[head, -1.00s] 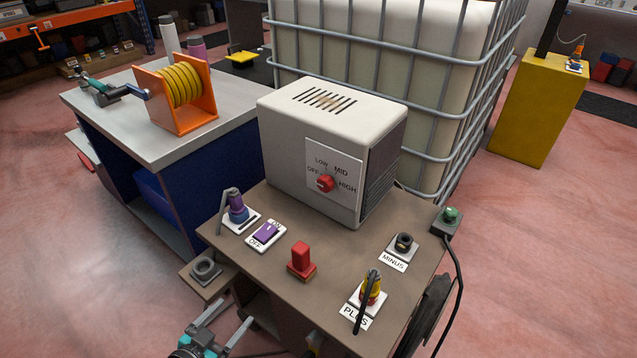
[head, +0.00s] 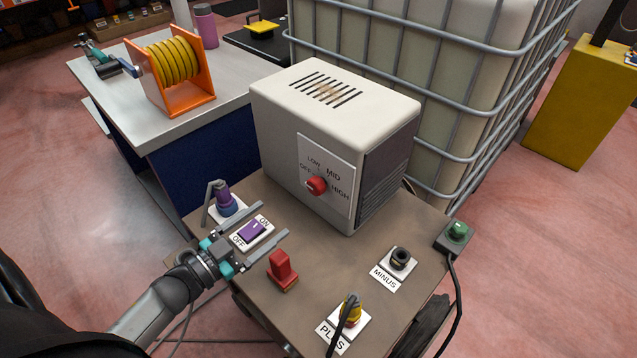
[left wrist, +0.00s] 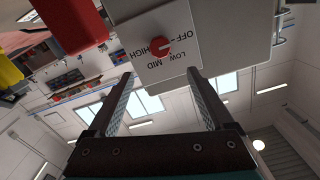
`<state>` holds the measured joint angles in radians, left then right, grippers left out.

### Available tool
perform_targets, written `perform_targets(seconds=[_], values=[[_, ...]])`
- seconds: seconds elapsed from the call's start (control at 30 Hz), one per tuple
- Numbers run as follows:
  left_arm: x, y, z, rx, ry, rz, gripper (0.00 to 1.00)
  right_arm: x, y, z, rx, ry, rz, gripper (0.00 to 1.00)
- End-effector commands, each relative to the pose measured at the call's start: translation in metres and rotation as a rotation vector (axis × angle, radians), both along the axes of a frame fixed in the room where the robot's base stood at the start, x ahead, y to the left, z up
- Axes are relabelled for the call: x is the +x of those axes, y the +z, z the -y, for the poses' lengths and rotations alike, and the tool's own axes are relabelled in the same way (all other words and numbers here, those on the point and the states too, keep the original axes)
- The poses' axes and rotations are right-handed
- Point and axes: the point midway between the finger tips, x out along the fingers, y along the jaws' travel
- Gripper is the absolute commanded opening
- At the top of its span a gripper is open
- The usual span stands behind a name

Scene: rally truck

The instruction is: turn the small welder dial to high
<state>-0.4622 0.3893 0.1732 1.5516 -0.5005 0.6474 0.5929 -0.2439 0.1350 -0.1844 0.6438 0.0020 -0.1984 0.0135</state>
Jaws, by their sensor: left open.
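The small welder dial (head: 317,186) is a red knob on a white panel (head: 342,204) on the front of the cream welder box (head: 285,140). The panel reads OFF, LOW, MID and HIGH. A pale mark on the knob seems to lie on the OFF side. My left gripper (head: 275,219) is open and empty above the cart top, short of the dial, near the purple switch. In the left wrist view the dial (left wrist: 160,46) appears upside down, just beyond the gap between the open fingertips (left wrist: 160,73). My right gripper is not in view.
The brown cart top (head: 330,258) carries a purple ON/OFF switch (head: 252,232), a purple-blue plug (head: 226,202), a red block (head: 282,270), a MINUS socket (head: 400,259) and a yellow PLUS plug (head: 351,308). A caged tank (head: 420,60) stands behind. A workbench (head: 190,130) is at left.

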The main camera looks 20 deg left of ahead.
Motion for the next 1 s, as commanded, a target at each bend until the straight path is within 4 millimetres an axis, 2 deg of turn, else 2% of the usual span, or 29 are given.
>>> perform_targets(seconds=[0.13, 0.33, 0.4, 0.43, 0.6, 0.8, 1.0], values=[[0.027, 0.000, 0.009, 0.000, -0.002, 0.006, 0.85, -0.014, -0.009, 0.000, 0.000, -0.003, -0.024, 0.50], [0.064, 0.000, 0.022, -0.001, 0.001, 0.005, 0.85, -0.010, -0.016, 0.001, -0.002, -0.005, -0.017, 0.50], [0.076, 0.000, 0.026, -0.001, 0.000, 0.004, 0.85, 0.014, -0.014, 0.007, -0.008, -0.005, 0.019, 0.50], [0.082, 0.000, 0.028, -0.001, 0.001, 0.005, 0.85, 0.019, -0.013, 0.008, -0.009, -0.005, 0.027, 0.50], [0.107, 0.000, 0.037, 0.000, 0.000, 0.004, 0.85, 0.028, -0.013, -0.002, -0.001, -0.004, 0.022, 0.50], [0.125, 0.000, 0.043, -0.002, 0.000, 0.002, 0.85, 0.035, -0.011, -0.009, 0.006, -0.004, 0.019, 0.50], [0.130, 0.000, 0.046, -0.002, 0.001, 0.000, 0.85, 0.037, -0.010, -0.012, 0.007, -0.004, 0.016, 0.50]])
